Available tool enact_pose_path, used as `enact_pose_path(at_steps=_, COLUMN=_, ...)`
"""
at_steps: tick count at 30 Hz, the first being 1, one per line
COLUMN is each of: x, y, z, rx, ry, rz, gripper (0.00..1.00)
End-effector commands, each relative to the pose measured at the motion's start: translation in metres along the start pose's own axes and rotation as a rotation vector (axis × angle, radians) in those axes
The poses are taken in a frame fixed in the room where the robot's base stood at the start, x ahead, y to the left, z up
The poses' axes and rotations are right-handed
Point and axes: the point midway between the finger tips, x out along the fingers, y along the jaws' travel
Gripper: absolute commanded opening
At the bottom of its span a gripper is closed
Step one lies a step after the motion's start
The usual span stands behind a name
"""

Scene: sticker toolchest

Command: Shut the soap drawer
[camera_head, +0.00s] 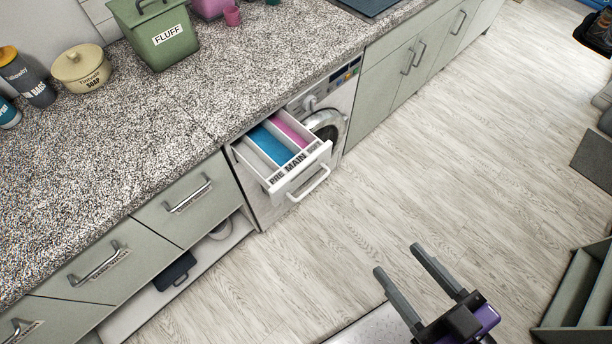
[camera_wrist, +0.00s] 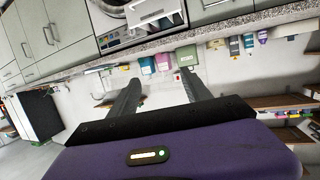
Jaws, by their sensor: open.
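The soap drawer (camera_head: 312,164) is a white tray pulled out of the washing machine (camera_head: 331,119) under the counter. It has a white handle on its front and compartments marked PRE, MAIN and a third label that is hard to read. Blue and pink show inside. My gripper (camera_head: 399,262) is open and empty over the floor, in front of the drawer and to its lower right, clearly apart from it. In the wrist view, the drawer (camera_wrist: 152,13) appears at the top, beyond the open fingers (camera_wrist: 160,88).
A speckled counter (camera_head: 150,140) runs above grey drawers and cabinets. On it stand a green FLUFF bin (camera_head: 153,35), a cream soap pot (camera_head: 82,70) and a grey bags canister (camera_head: 27,80). A grey open box (camera_head: 580,290) sits at the lower right. The wooden floor between is clear.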

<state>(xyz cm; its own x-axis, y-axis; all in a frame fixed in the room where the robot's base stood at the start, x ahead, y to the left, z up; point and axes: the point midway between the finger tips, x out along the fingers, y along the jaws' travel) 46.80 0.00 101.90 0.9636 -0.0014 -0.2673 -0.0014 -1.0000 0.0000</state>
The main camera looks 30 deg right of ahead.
Motion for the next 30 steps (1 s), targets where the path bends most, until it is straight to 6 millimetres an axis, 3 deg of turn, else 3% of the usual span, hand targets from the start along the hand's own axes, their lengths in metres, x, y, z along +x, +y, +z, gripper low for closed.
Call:
enact_pose_path(at_steps=1, x=0.002, y=0.002, z=0.003, rx=0.003, ry=0.002, rz=0.009, gripper=0.44)
enact_pose_path(at_steps=8, x=0.042, y=0.031, z=0.004, rx=0.024, ry=0.115, rz=0.121, gripper=0.00)
enact_pose_path(at_steps=17, x=0.108, y=0.107, z=0.051, rx=0.254, ry=0.149, rz=0.305, gripper=0.00)
enact_pose_path(at_steps=24, x=0.160, y=0.164, z=0.100, rx=0.555, ry=0.124, rz=0.373, gripper=0.00)
enact_pose_path(at_steps=30, x=0.202, y=0.198, z=0.132, rx=0.851, ry=0.093, rz=0.338, gripper=0.00)
